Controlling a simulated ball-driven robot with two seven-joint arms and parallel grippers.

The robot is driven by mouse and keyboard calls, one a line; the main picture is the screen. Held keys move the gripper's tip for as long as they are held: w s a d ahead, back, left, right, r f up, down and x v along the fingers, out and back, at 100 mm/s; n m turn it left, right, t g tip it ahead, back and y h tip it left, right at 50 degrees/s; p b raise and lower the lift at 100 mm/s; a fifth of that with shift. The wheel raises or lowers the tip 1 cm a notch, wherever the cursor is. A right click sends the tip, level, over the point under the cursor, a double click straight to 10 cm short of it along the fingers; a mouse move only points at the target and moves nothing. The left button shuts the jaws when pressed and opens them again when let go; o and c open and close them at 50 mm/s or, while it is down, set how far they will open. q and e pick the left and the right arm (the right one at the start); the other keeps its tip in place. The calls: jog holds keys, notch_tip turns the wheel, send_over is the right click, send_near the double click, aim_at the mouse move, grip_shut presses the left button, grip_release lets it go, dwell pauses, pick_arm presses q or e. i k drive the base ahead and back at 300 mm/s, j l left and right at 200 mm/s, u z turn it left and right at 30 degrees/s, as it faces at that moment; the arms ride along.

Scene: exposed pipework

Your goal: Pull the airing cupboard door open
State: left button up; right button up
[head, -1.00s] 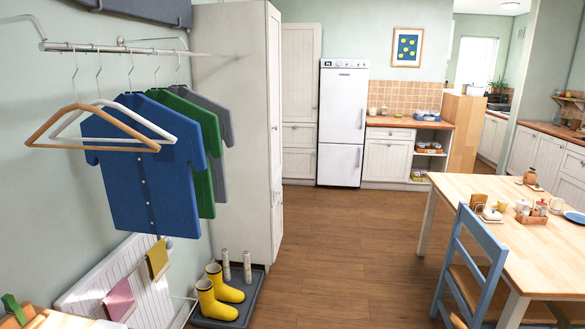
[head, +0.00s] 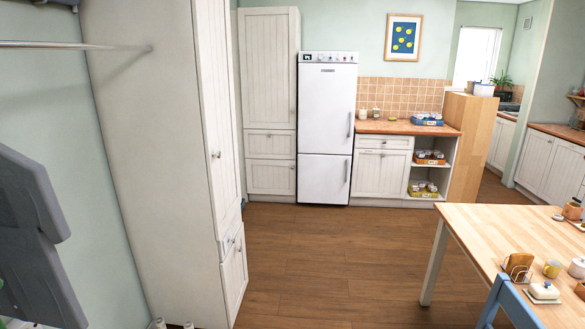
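A tall off-white cupboard (head: 150,170) stands close on the left, its plain side towards me. Its panelled front faces right and shows at a steep angle, with a long upper door (head: 217,120) and a round knob (head: 216,155). A drawer and a lower door (head: 234,276) sit beneath. All look shut. A second tall cupboard (head: 270,70) of the same style stands at the back wall beside the fridge, also shut. No label shows which is the airing cupboard. Neither of my grippers is in view.
A white fridge-freezer (head: 326,125) stands at the back. A wooden table (head: 500,235) and blue chair (head: 515,303) are at right. The wooden floor (head: 340,270) between is clear.

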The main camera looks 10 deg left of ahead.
aim_at(211, 18)
jog(key=i+u, duration=0.1)
jog(key=i, duration=0.55)
jog(key=i+l+u, duration=0.1)
jog(key=i, duration=0.6)
jog(key=i+l+u, duration=0.1)
jog(key=i, duration=0.55)
jog(key=l, duration=0.1)
